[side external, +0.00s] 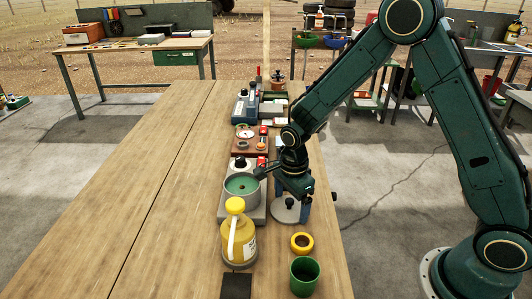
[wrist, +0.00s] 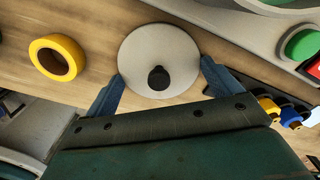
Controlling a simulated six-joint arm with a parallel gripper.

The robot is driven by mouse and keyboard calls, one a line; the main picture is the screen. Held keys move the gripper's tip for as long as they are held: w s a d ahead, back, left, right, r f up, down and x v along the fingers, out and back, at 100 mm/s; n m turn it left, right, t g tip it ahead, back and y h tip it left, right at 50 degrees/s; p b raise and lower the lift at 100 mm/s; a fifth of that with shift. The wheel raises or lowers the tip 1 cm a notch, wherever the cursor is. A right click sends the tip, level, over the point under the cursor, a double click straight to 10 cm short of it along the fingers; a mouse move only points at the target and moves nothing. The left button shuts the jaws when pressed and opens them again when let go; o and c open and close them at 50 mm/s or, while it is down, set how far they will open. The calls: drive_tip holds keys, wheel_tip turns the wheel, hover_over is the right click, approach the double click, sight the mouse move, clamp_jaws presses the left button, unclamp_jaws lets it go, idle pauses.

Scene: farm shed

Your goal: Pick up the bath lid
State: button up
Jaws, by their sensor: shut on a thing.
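The bath lid (side external: 285,214) is a round grey disc with a dark knob, just right of the bath in the side external view. It also shows in the wrist view (wrist: 140,50), with its black knob facing the camera. My gripper (wrist: 163,73) has its two blue fingers against opposite edges of the lid and is shut on it. In the side external view my gripper (side external: 296,207) is low over the table; I cannot tell whether the lid touches the wood.
A dark square pad (side external: 236,286) lies near the front edge. Several instruments stand behind the bath. The table's left side (side external: 150,200) is clear.

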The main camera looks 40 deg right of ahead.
sight(290, 199)
drive_tip(key=shift+r, duration=0.1)
wheel_tip(290, 199, up, 20)
idle(0.8)
drive_tip(key=shift+w, duration=0.1)
idle(0.4)
drive_tip(key=w+a+f+n, duration=0.4)
drive_tip(key=w+a, duration=0.4)
drive_tip(key=shift+w+a+n, duration=0.25)
drive_tip(key=shift+n, duration=0.05)
drive_tip(key=shift+f, duration=0.15)
drive_tip(key=shift+f, duration=3)
drive_tip(key=shift+f, duration=0.15)
idle(0.4)
